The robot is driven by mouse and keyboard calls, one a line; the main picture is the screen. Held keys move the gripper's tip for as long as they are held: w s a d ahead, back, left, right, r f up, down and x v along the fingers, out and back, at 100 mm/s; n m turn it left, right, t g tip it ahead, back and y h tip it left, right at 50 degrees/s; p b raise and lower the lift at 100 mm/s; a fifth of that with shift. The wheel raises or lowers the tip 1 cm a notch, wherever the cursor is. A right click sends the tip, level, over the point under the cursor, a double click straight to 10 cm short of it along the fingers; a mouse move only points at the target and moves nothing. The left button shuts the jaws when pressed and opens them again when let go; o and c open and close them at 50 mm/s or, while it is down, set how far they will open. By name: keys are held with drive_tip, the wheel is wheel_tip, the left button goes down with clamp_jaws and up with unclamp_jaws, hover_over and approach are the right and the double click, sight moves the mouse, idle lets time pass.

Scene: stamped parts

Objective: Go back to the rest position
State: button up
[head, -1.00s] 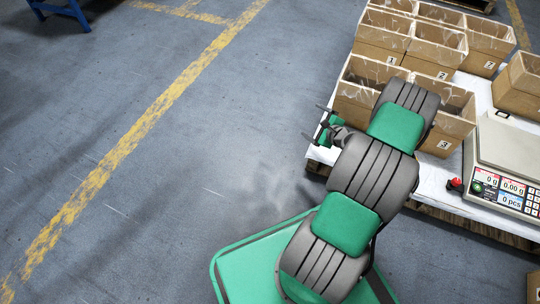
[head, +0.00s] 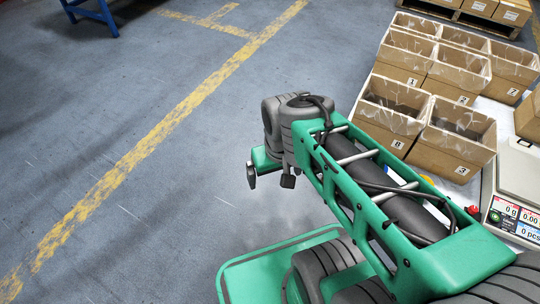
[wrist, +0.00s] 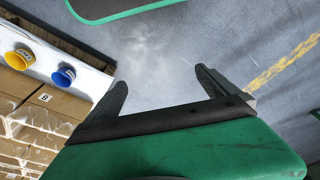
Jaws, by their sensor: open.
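My gripper (head: 270,179) is in front of and to the left of the numbered boxes in the head view, over the bare floor. In the wrist view my gripper (wrist: 163,86) shows its two dark fingers spread apart with only grey floor between them. It is open and empty, and touches nothing that I can see. My arm is bent, with its green forearm crossing the right half of the head view and hiding part of the table.
Open cardboard boxes (head: 389,118) stand on a white-covered table at right, with a scale (head: 515,190) nearby. A yellow item (wrist: 19,59) and a blue item (wrist: 63,76) sit by the table edge. The floor (head: 110,110) at left is clear; a blue stand (head: 95,14) is far left.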

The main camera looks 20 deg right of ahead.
wheel_tip(320, 180, up, 43)
drive_tip(key=w+t+p, duration=0.1)
drive_tip(key=p, duration=3.8)
drive_tip(key=shift+w+a+p, duration=0.15)
drive_tip(key=shift+w+p, duration=0.2)
